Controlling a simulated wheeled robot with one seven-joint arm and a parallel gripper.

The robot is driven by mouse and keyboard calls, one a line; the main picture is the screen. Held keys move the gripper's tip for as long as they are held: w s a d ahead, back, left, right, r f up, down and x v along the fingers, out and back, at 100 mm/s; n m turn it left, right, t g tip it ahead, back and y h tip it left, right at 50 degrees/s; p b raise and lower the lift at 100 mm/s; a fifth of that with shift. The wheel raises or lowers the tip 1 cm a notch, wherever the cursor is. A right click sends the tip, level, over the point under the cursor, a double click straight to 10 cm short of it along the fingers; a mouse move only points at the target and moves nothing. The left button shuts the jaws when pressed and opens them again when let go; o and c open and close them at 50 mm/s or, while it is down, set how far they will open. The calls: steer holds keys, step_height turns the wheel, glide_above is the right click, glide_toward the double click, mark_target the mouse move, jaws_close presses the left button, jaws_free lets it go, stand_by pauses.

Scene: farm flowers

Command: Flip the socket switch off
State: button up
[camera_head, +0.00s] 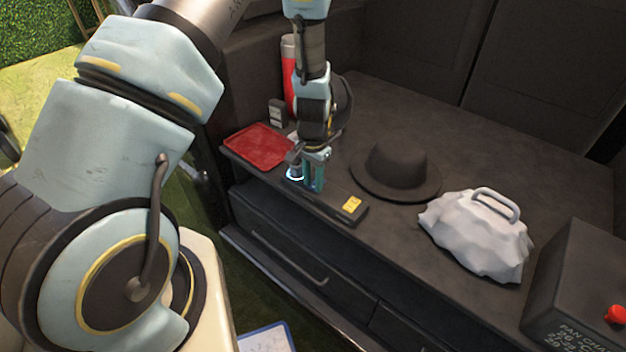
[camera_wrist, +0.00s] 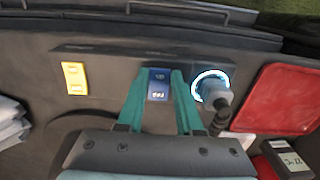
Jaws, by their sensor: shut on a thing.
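The dark socket strip (camera_head: 330,207) lies near the front edge of the counter. In the wrist view the strip (camera_wrist: 110,75) carries a blue socket switch (camera_wrist: 158,84) with white markings. My gripper (camera_head: 314,180) points down over the strip. In the wrist view, the teal fingers of my gripper (camera_wrist: 158,78) stand on both sides of the switch, shut on it. The fingers hide the switch's side edges, and its exact on or off position is hard to tell. A grey plug (camera_wrist: 214,92) with a glowing blue-white ring sits in the strip beside the right finger.
A yellow label (camera_head: 351,204) marks one strip end. A red tray (camera_head: 258,145) lies left of my gripper, with a red cylinder (camera_head: 288,75) behind it. A black hat (camera_head: 397,170), a white bag (camera_head: 478,235) and a dark box with a red button (camera_head: 580,285) stand to the right.

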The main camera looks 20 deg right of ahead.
steer(key=shift+d, duration=0.1)
jaws_close()
steer(key=shift+d+r+y+p, duration=0.15)
steer(key=shift+y+p, duration=0.25)
steer(key=shift+w+d+g+y, duration=0.15)
steer(key=shift+w+g+y, duration=0.05)
steer(key=shift+g+y, duration=0.6)
steer(key=o, duration=1)
jaws_free()
steer(key=b+v, duration=0.3)
steer(key=v, duration=0.8)
